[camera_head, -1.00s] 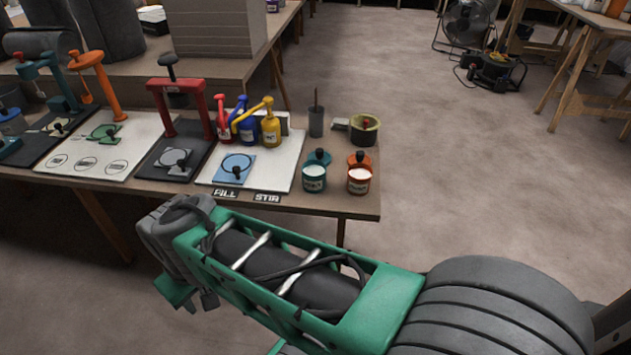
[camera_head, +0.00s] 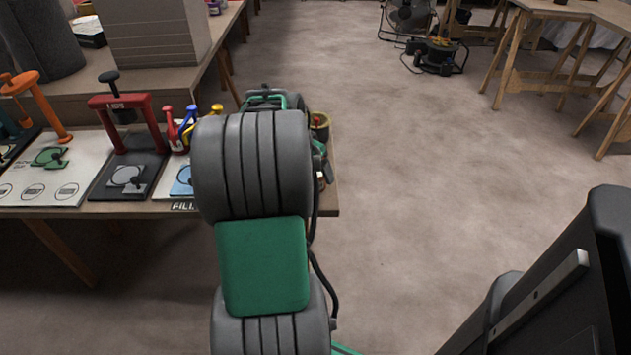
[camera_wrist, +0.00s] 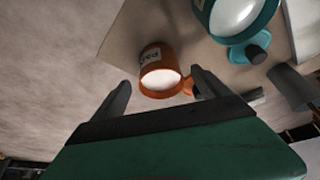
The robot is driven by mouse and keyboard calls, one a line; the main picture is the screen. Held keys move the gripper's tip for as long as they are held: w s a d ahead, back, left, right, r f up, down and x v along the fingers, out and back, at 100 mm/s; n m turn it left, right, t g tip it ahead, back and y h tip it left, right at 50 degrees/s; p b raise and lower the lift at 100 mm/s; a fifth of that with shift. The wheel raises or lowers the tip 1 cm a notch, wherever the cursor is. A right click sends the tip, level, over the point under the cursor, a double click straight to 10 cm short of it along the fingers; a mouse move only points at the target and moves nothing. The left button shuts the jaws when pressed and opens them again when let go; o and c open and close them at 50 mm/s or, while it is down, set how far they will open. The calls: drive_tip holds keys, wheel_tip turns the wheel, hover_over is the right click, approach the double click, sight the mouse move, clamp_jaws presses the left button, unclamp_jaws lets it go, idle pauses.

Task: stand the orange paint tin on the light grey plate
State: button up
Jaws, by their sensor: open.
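The orange paint tin (camera_wrist: 160,72) stands on the bench in the wrist view, with a white label and pale contents. My gripper (camera_wrist: 160,82) is open and empty, its two dark fingers pointing at the tin, one to each side of it in the picture. I cannot tell whether they touch it. The tin's orange lid or handle part shows at its right. In the head view my arm hides the tin and my gripper. A light grey square (camera_head: 125,178) with a dark knob lies on a dark board under a red stand; I cannot tell if it is the plate.
A teal tin (camera_wrist: 238,14) stands close to the orange one in the wrist view, with a grey cup (camera_wrist: 290,86) nearby. Red, blue and yellow bottles (camera_head: 182,126) stand beside my arm. The red stand (camera_head: 122,104) rises farther left. Open floor lies right of the bench.

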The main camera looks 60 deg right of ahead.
sight(315, 174)
drive_tip(key=x, duration=0.3)
drive_tip(key=shift+d+f+b, duration=0.15)
drive_tip(key=shift+b, duration=0.15)
drive_tip(key=shift+c, duration=0.4)
drive_tip(key=shift+w, duration=0.1)
clamp_jaws()
